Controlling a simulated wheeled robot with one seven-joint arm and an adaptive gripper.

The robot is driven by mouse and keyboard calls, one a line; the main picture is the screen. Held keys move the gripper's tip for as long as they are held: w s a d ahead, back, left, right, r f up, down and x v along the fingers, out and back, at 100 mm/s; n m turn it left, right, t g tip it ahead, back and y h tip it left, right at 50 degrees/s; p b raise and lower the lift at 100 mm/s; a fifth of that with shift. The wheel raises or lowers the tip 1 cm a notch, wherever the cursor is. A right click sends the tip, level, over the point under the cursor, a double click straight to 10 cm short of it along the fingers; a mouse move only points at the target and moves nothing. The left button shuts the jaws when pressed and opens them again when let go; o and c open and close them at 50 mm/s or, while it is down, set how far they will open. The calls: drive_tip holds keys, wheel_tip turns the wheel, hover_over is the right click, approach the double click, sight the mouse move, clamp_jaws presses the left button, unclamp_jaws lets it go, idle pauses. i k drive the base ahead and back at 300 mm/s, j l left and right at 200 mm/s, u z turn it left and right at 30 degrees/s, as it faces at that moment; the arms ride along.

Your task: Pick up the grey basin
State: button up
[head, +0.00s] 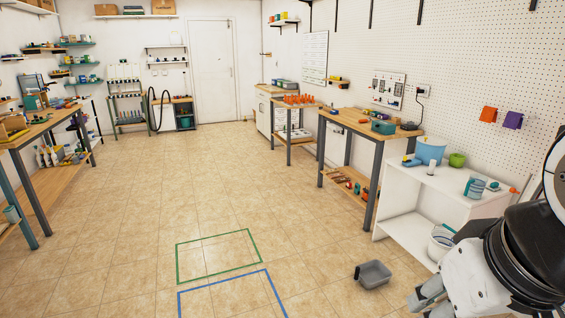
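The grey basin (374,280) sits on the tiled floor at the lower right, in front of the white shelf unit. It is a small open tub, and it looks upright and empty. My gripper (424,303) shows at the bottom right edge, to the right of the basin and apart from it. Its fingers are partly cut off by the frame edge, so I cannot tell how wide they are. I see nothing held in it.
A white shelf unit (405,223) stands behind the basin, with a light blue bucket (430,150) on top. A green outline (217,237) and a blue outline (222,280) mark the floor to the left. A workbench (348,122) stands farther back. The middle floor is clear.

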sight(373, 274)
drive_tip(key=i+z, duration=0.1)
drive_tip(key=i, duration=0.5)
drive_tip(key=i+j+z, duration=0.1)
drive_tip(key=i, duration=0.5)
drive_tip(key=i+j+z, duration=0.1)
drive_tip(key=i, duration=0.55)
drive_tip(key=i+j+z, duration=0.85)
drive_tip(key=i, duration=0.15)
drive_tip(key=l, duration=0.05)
